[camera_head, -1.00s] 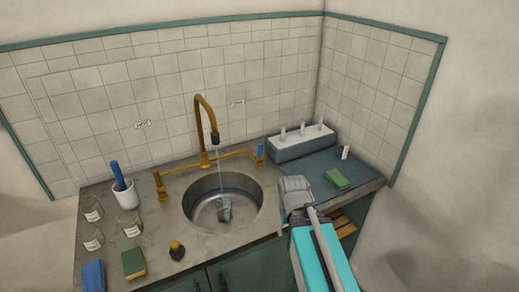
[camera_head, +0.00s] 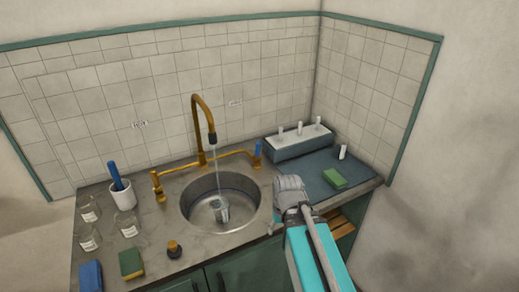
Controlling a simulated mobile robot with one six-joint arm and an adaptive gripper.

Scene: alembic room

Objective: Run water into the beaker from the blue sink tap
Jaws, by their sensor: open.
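A brass gooseneck tap (camera_head: 199,128) stands behind the round metal sink (camera_head: 189,212). A thin stream of water falls from its dark spout into a clear beaker (camera_head: 221,212) standing in the sink bowl. The blue tap handle (camera_head: 257,152) is at the right end of the brass bar; the left tap handle (camera_head: 157,184) is plain brass. My gripper (camera_head: 290,186) is open and empty to the right of the sink, in front of the blue handle and apart from it. Its fingertips are small and hard to make out. The water level in the beaker is too small to tell.
Several labelled glass beakers (camera_head: 89,240), a white cup with a blue brush (camera_head: 122,197), sponges (camera_head: 131,263) and a dark-topped bottle (camera_head: 174,249) crowd the left counter. A rack with white pegs (camera_head: 297,145) and a green sponge (camera_head: 334,178) are at the right.

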